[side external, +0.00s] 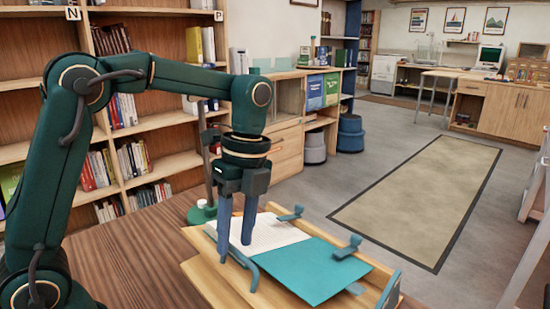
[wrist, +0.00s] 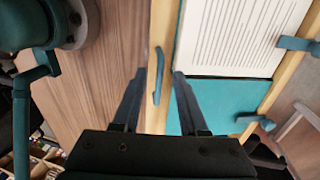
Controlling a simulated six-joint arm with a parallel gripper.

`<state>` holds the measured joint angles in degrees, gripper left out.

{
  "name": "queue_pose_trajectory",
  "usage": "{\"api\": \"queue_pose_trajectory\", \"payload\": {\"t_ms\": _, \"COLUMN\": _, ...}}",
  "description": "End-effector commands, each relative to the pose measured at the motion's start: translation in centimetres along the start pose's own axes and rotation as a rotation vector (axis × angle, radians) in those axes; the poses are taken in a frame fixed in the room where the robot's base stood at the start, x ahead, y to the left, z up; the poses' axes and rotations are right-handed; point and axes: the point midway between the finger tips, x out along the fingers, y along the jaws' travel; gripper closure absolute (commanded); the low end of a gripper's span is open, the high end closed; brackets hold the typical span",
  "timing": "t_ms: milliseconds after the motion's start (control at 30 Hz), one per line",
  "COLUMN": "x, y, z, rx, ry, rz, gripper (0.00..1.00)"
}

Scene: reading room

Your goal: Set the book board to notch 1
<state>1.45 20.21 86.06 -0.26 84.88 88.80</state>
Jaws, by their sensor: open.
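The book board (side external: 204,279) is a pale wooden tray on the brown table, holding an open book with a white lined page (side external: 264,234) and a teal part (side external: 315,272). A curved teal bar (side external: 243,266) runs along the board's near left edge; it also shows in the wrist view (wrist: 159,74). My gripper (side external: 235,250) is open and points down over that edge. In the wrist view my fingertips (wrist: 159,74) appear on either side of the bar, with gaps on both sides. I cannot make out the notches or the board's present setting.
Teal clips (side external: 348,247) stand along the board's far edge, and a blue-grey plate (side external: 391,290) is at its right end. A green lamp stand (side external: 203,213) rises just behind the board. The table (side external: 140,262) left of the board is clear.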

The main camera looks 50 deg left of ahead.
Motion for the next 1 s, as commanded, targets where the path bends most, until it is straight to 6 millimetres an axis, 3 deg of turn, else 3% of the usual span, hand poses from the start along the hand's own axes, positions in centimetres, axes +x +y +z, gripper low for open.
{"api": "queue_pose_trajectory", "payload": {"t_ms": 433, "x": -4.2, "y": -0.1, "z": 0.0, "rx": 0.0, "ry": 0.0, "rz": -0.004, "gripper": 0.58}}
{"api": "queue_pose_trajectory", "payload": {"t_ms": 1000, "x": -5.5, "y": 0.1, "z": 0.0, "rx": -0.001, "ry": 0.001, "rz": -0.026, "gripper": 0.58}}
